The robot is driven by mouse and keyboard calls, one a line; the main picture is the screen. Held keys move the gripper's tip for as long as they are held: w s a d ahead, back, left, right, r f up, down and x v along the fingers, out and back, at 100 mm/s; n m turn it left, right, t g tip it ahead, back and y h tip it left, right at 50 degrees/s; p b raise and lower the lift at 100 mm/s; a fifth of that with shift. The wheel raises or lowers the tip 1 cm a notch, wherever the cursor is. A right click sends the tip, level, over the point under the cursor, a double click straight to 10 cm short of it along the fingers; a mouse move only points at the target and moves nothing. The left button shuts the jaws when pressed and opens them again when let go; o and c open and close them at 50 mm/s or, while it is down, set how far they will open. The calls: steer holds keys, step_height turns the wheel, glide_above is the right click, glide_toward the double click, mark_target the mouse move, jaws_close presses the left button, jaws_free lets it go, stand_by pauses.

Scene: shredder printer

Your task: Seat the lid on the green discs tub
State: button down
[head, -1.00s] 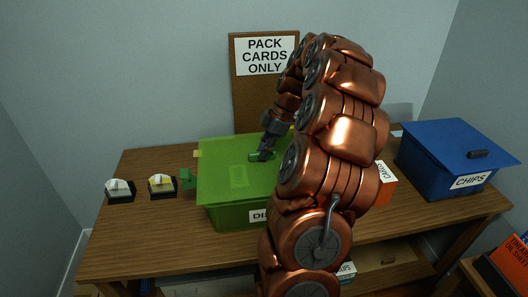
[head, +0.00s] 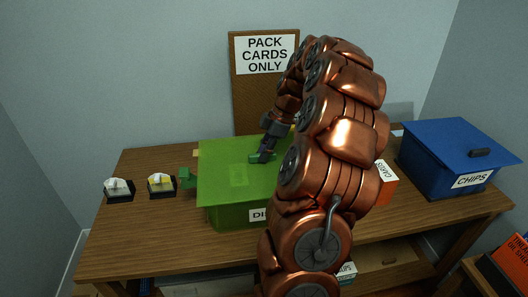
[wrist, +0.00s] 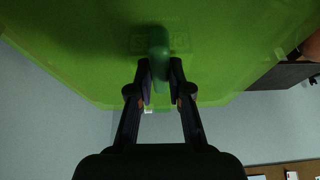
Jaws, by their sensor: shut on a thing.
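The green discs tub (head: 231,217) stands on the table, its label partly hidden by my arm. The translucent green lid (head: 228,175) lies over the top of the tub in the head view. Whether it sits fully down on the rim, I cannot tell. My gripper (head: 262,158) is shut on the lid's dark green handle (head: 254,158). In the wrist view my gripper (wrist: 160,72) has its fingers on both sides of the handle (wrist: 158,45), with the lid (wrist: 75,55) filling the upper part. My arm hides the tub's right side.
A blue CHIPS box (head: 455,160) with a lid stands at the right. An orange cards box (head: 388,185) is partly behind my arm. Two small black trays (head: 120,196) (head: 162,192) sit at the left. A PACK CARDS ONLY board (head: 262,85) stands at the back.

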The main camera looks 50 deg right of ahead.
steer(key=shift+f, duration=0.35)
steer(key=c, duration=1)
jaws_free()
steer(key=shift+r, duration=0.1)
steer(key=shift+v, duration=5.95)
